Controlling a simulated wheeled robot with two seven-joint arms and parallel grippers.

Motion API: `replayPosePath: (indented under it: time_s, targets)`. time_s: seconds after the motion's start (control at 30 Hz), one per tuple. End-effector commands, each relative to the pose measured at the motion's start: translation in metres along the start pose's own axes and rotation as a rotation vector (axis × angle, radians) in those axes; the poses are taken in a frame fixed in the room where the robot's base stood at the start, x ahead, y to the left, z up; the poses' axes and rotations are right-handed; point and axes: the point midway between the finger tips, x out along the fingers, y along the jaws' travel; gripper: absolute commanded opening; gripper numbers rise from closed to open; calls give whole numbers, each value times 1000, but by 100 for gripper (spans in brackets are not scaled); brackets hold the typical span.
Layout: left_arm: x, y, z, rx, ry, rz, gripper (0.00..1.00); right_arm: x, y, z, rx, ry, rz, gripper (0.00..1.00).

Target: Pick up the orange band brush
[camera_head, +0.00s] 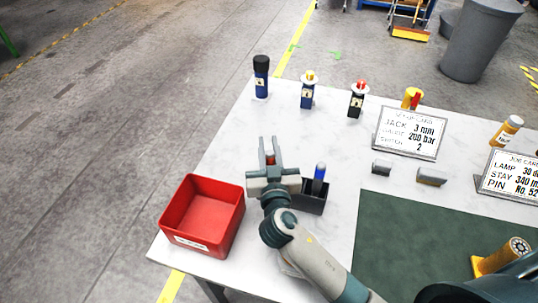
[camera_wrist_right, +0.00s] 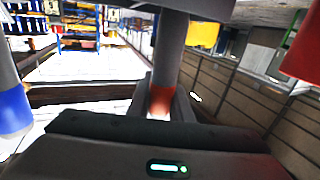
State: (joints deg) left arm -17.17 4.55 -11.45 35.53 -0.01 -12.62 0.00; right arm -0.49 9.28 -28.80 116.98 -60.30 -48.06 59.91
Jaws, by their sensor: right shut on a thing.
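The orange band brush is between the fingers of my right gripper (camera_head: 268,150), which is shut on it. In the head view only a small orange-red part of the brush (camera_head: 270,158) shows; the fingers hide the rest. In the right wrist view its dark grey handle (camera_wrist_right: 171,50) and orange band (camera_wrist_right: 160,100) show beyond the gripper body. The gripper is over or just beside the dark holder (camera_head: 312,198); I cannot tell the brush's height above it. My left gripper is not in view.
A blue-topped brush (camera_head: 320,172) stands in the holder, close right of my gripper. A red bin (camera_head: 205,178) is close on the left. Several bottle-like items, including a blue one (camera_head: 261,78), stand at the back edge. A dark green mat (camera_head: 410,240) lies right.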

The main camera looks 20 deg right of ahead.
Motion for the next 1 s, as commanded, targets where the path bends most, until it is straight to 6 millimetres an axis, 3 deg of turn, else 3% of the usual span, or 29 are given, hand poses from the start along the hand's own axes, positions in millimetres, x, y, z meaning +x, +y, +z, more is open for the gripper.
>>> replayPosePath:
  time_s: [0.27, 0.63, 1.0]
  targets:
    - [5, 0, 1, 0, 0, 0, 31, 0, 0, -26, 6, 5, 0, 0]
    - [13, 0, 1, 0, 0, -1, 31, 0, 0, -85, 4, 5, 1, 0]
    - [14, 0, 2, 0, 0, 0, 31, 0, 0, -100, 0, 2, 0, 0]
